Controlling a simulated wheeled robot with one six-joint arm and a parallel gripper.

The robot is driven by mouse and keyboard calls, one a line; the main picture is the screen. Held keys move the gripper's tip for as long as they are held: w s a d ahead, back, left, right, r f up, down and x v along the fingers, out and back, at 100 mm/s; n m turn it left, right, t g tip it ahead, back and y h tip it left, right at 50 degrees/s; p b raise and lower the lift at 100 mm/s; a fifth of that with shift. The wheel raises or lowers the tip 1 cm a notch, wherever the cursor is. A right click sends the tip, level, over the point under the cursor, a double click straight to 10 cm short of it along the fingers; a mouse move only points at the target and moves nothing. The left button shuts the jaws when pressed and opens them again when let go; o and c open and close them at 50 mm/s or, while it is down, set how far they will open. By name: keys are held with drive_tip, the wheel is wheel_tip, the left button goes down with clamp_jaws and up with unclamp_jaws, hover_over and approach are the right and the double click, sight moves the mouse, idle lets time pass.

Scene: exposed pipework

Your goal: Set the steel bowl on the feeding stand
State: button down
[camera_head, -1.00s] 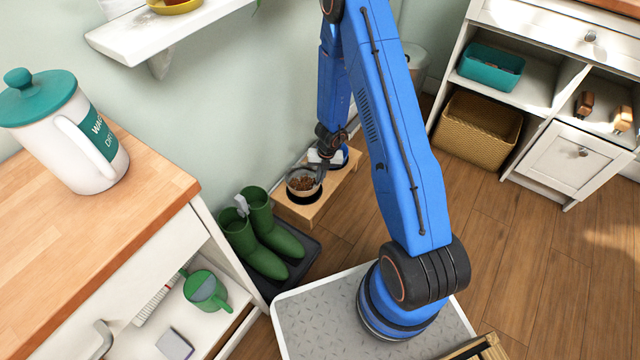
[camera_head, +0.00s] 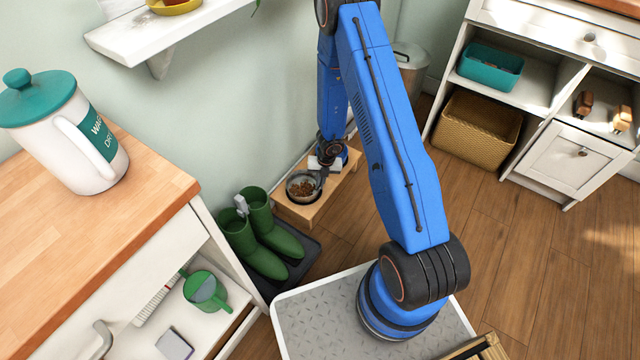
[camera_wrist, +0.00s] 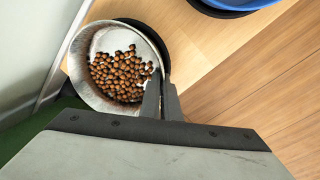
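The steel bowl (camera_head: 300,188), filled with brown kibble, is at the near end of the wooden feeding stand (camera_head: 335,191). It is at a round black-rimmed hole and covers most of it. In the wrist view, the bowl (camera_wrist: 88,90) shows a dark crescent of the hole's rim along its upper right side. I cannot tell whether it is fully seated. My gripper (camera_wrist: 162,98) is shut on the bowl's rim, one finger inside the wall and one outside. The stand's top (camera_wrist: 200,45) is bare beside the bowl.
A blue bowl (camera_wrist: 235,6) sits at the stand's other end, partly hidden by my arm in the head view. Green boots (camera_head: 262,235) on a dark tray stand close to the stand's left. The wall is behind it. Wooden floor (camera_head: 345,235) is clear to the right.

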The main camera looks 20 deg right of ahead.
drive_tip(key=shift+f, duration=0.1)
drive_tip(key=c, duration=2)
unclamp_jaws()
